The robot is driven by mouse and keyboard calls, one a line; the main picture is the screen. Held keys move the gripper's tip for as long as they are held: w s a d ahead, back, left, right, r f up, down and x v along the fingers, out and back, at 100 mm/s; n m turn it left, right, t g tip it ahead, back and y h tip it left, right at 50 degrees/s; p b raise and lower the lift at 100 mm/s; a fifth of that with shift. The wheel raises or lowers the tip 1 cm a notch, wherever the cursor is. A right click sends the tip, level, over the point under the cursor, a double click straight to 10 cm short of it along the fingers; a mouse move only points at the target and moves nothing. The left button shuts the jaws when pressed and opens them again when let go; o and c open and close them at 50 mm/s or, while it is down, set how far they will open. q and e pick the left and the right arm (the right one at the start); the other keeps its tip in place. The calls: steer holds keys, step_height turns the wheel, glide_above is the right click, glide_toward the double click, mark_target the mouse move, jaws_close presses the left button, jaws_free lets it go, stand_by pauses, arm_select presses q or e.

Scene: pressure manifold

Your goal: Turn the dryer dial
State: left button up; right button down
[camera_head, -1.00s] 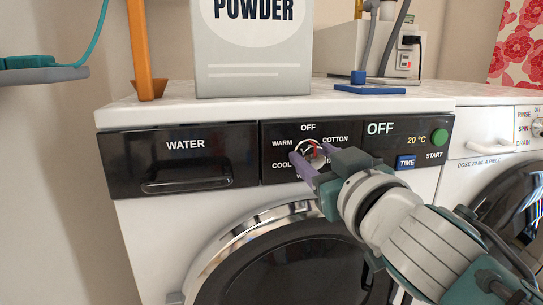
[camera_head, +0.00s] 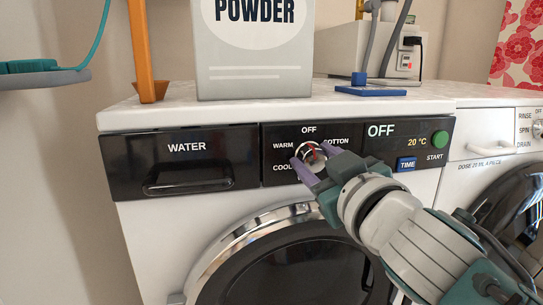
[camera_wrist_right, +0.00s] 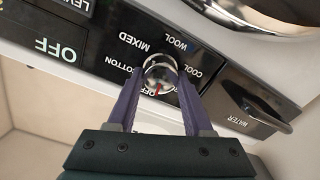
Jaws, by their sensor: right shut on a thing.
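The dryer dial (camera_head: 312,152) is a round silver knob with a red pointer on the black panel, ringed by OFF, COTTON, WARM and COOL labels. In the right wrist view the dial (camera_wrist_right: 161,75) sits between the purple fingers, and its red mark points roughly toward OFF. My right gripper (camera_head: 314,161) is shut on the dial, one finger on each side; it also shows in the right wrist view (camera_wrist_right: 160,82). The dryer (camera_head: 150,230) is white with a dark round door. The display reads OFF. My left gripper is not in view.
A black WATER drawer (camera_head: 187,160) is left of the dial. The green START button (camera_head: 440,139) and blue TIME button (camera_head: 405,164) are to the right. A POWDER box (camera_head: 253,50) and a blue stand (camera_head: 370,91) stand on top. A second machine (camera_head: 495,150) adjoins at right.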

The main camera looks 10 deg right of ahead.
steer(key=n, duration=0.4)
steer(key=shift+n+p, duration=0.3)
steer(key=shift+p, duration=0.05)
steer(key=n, duration=0.4)
steer(key=shift+a+n, duration=0.1)
steer(key=shift+n, duration=0.2)
steer(key=shift+f, duration=0.1)
steer(key=shift+c, duration=1.5)
jaws_free()
steer(key=shift+s+p, duration=0.1)
steer(key=shift+p, duration=0.2)
steer(key=shift+s, duration=0.35)
steer(key=s+p, duration=0.1)
steer(key=s, duration=0.8)
steer(key=shift+d+p, duration=0.25)
steer(key=shift+p, duration=0.05)
